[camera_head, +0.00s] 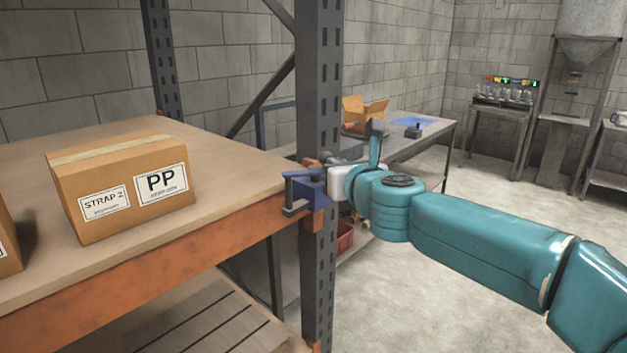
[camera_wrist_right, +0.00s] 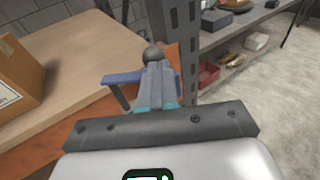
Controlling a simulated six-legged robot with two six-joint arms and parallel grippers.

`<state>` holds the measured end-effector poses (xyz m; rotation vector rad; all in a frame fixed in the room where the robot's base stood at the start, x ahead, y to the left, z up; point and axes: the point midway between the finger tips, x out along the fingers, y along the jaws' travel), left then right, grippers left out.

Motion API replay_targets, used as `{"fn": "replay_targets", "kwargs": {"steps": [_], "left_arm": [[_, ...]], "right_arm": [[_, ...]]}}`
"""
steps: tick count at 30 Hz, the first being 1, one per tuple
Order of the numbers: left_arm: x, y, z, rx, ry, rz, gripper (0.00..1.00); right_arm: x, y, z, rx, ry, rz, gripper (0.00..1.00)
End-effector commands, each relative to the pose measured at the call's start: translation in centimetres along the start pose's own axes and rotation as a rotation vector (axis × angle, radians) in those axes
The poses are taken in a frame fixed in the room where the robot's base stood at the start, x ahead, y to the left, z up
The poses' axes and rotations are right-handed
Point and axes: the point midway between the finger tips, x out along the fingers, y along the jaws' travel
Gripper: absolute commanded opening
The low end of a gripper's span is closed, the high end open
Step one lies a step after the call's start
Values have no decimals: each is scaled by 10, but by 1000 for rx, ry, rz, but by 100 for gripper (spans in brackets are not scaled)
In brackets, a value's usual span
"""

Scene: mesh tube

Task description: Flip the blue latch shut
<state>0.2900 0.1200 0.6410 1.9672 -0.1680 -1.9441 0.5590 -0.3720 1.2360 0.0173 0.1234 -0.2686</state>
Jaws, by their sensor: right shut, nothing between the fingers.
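The blue latch (camera_head: 303,190) is mounted at the shelf's front corner, beside the dark upright post. In the right wrist view the blue latch (camera_wrist_right: 124,77) has an arm reaching left, with a dark bar hanging down from its end. A dark round knob (camera_wrist_right: 152,53) shows just past my fingertips. My right gripper (camera_head: 325,176) comes in from the right and is at the latch. In the wrist view my right gripper (camera_wrist_right: 157,72) is shut, fingers together, with nothing between them. It overlaps the latch; I cannot tell whether they touch. My left gripper is not in view.
The wooden shelf (camera_head: 225,160) with an orange beam (camera_head: 150,267) carries a cardboard box (camera_head: 118,187) on the left. The dark upright post (camera_head: 318,90) stands right behind the latch. A grey table (camera_head: 395,150) stands behind. The floor at right is open.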

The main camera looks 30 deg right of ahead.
Motion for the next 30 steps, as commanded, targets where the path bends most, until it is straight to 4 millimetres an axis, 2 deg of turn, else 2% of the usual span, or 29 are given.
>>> {"fn": "replay_targets", "kwargs": {"steps": [10,14,17,30], "left_arm": [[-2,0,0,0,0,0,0],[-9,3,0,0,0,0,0],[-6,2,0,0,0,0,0],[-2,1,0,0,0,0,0]], "right_arm": [[20,-10,2,-2,2,9,0],[31,-16,5,-16,5,116,0],[30,-12,3,-16,2,127,0],[29,-16,-1,-16,2,128,0]]}}
